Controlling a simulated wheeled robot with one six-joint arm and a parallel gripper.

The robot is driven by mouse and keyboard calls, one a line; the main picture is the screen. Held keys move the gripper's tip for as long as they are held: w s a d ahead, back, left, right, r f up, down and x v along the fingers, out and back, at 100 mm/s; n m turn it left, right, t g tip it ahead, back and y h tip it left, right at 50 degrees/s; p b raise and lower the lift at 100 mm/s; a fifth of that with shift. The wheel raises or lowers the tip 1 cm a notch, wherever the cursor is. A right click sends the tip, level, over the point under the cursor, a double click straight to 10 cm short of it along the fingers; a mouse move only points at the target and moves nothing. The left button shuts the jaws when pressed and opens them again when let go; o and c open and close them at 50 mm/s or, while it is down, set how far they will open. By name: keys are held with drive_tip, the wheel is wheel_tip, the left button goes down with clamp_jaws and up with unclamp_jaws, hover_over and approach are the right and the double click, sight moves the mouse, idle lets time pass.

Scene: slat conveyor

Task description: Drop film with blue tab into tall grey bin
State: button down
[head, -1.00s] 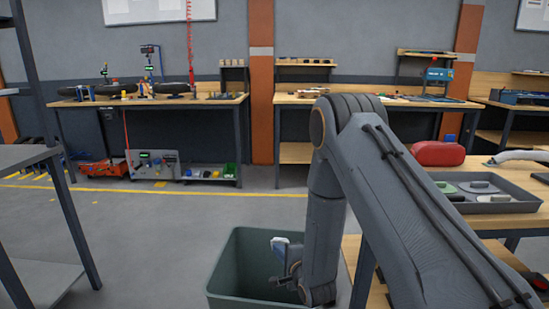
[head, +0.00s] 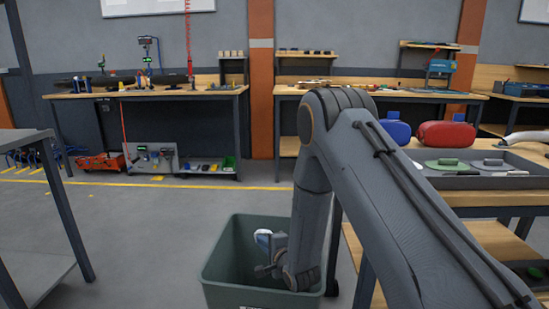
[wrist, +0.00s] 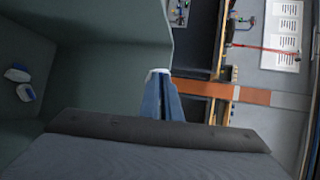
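My gripper (head: 266,250) is low at the mouth of the tall grey bin (head: 222,262), whose walls are grey-green. A small white and blue piece shows at its tip, apparently the film with blue tab (head: 264,238). In the wrist view the narrow fingers are close together, with a white end (wrist: 159,73) across their tips. Its outline is too small to make out fully. The wrist view also shows the bin wall (wrist: 100,60) and two small white and blue pieces (wrist: 20,84) inside it, at the left.
A wooden table with a grey tray (head: 470,183) stands at the right, with a red case (head: 446,134) and a blue case (head: 395,131) beyond. A grey shelf (head: 30,200) stands at the left. The floor between shelf and bin is clear.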

drive_tip(key=shift+f+b, duration=0.4)
drive_tip(key=shift+f, duration=0.5)
drive_tip(key=c, duration=1.9)
unclamp_jaws()
drive_tip(key=shift+s, duration=0.1)
drive_tip(key=p+v, duration=0.1)
drive_tip(key=v, duration=0.6)
drive_tip(key=shift+s+d+r, duration=0.15)
drive_tip(key=shift+s+d, duration=0.05)
drive_tip(key=shift+s, duration=0.05)
drive_tip(key=shift+r, duration=0.1)
